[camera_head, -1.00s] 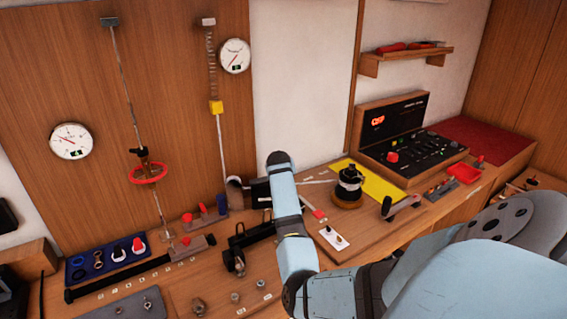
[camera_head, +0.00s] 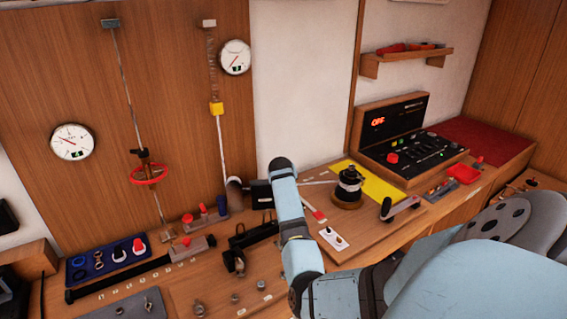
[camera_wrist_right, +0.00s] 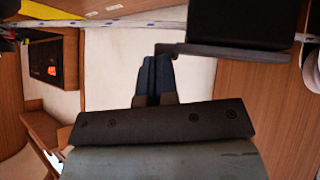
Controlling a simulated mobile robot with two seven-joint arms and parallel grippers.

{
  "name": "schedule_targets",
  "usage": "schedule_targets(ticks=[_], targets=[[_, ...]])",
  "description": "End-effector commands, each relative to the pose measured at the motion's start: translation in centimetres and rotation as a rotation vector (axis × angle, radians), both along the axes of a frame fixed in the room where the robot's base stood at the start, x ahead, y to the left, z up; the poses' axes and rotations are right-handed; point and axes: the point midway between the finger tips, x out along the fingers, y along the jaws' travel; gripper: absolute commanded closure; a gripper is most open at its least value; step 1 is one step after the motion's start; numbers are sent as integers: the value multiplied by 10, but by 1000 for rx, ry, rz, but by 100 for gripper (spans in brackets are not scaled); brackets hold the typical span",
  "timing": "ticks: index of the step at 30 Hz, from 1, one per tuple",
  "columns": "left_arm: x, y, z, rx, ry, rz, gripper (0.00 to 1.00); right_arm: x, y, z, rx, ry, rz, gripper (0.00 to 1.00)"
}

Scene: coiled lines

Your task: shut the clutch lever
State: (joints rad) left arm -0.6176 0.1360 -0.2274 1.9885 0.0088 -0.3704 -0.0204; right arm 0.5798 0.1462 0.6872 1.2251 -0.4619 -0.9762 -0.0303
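The clutch appears to be the black block (camera_head: 262,194) beside my right forearm in the head view. In the right wrist view, which is turned upside down, a black block (camera_wrist_right: 240,22) fills the upper right. A flat dark lever (camera_wrist_right: 225,53) runs along it, and its thin end sticks out to the left. My right gripper (camera_wrist_right: 156,62) has its two dark fingers together, with nothing seen between them. The fingertips are at or very near the lever's end; I cannot tell whether they touch. In the head view my forearm hides this gripper. My left gripper is out of view.
A black winch (camera_head: 348,188) stands right of my arm, with a line running toward the black block. A red wheel (camera_head: 149,174) hangs at left.

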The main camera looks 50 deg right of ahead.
Motion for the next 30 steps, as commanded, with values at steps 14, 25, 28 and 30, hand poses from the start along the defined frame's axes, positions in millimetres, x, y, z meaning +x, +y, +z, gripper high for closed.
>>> schedule_targets(ticks=[14,25,28,30], targets=[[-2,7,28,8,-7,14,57,-5,5,55,-5,-3,4,100],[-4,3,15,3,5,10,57,-40,35,102,-3,-3,4,100],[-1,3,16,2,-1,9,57,-45,39,108,-2,-1,4,100],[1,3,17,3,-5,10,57,-46,40,110,-2,-1,4,100]])
